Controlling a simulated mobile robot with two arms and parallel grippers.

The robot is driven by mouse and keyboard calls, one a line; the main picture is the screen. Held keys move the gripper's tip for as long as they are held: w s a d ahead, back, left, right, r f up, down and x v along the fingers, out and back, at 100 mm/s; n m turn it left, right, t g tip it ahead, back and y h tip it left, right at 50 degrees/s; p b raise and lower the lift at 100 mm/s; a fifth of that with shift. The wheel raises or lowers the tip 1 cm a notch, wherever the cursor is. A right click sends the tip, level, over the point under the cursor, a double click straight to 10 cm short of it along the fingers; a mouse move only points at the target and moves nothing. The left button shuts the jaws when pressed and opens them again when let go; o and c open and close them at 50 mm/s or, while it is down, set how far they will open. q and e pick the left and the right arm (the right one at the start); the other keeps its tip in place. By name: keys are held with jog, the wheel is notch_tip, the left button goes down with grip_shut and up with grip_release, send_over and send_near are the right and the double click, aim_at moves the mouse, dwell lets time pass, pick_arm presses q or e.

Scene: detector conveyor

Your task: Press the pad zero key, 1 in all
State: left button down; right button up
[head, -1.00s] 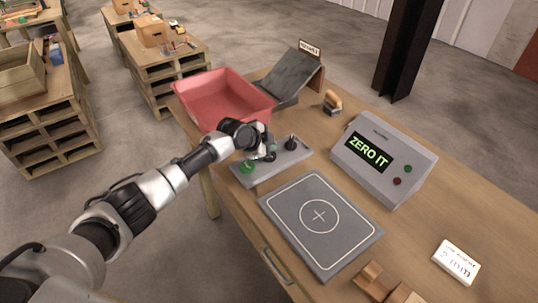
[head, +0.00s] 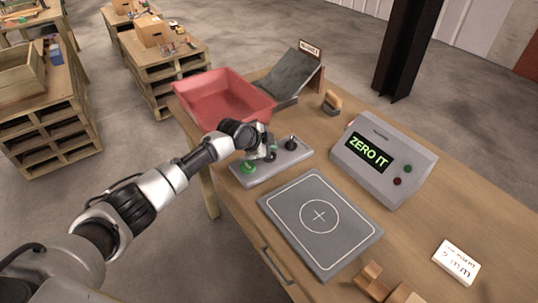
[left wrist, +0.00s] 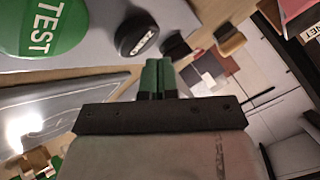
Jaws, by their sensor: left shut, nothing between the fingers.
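A grey key panel (head: 262,172) lies on the wooden bench, with a green key (head: 248,168) and a black key (head: 291,143). In the left wrist view the green key (left wrist: 42,25) reads TEST, and the black key (left wrist: 135,35) has white lettering that looks like ZERO. My left gripper (head: 270,155) is over the panel between the two keys. In the left wrist view its green fingertips (left wrist: 157,78) are shut and empty, close to the black key in the picture. I cannot tell the height above the panel. My right gripper is not in view.
A grey console (head: 384,160) shows ZERO IT and has a red and a green button. A dark plate (head: 345,245) with a circled cross lies in front. A red bin (head: 215,92), a dark chute (head: 290,75) and a wood-handled brush (head: 332,103) stand behind. A white card (head: 456,262) lies right.

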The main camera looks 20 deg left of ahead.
pick_arm(q)
jog(key=shift+f, duration=0.15)
jog(key=shift+f+b, duration=0.25)
jog(key=shift+b, duration=0.2)
jog(key=shift+f+b, duration=0.45)
jog(key=shift+f, duration=0.05)
dwell(0.6)
dwell(0.4)
jog(key=shift+r+p, duration=0.6)
jog(key=shift+r, duration=0.3)
jog(key=shift+r+p, duration=1.9)
jog(key=shift+r, duration=0.65)
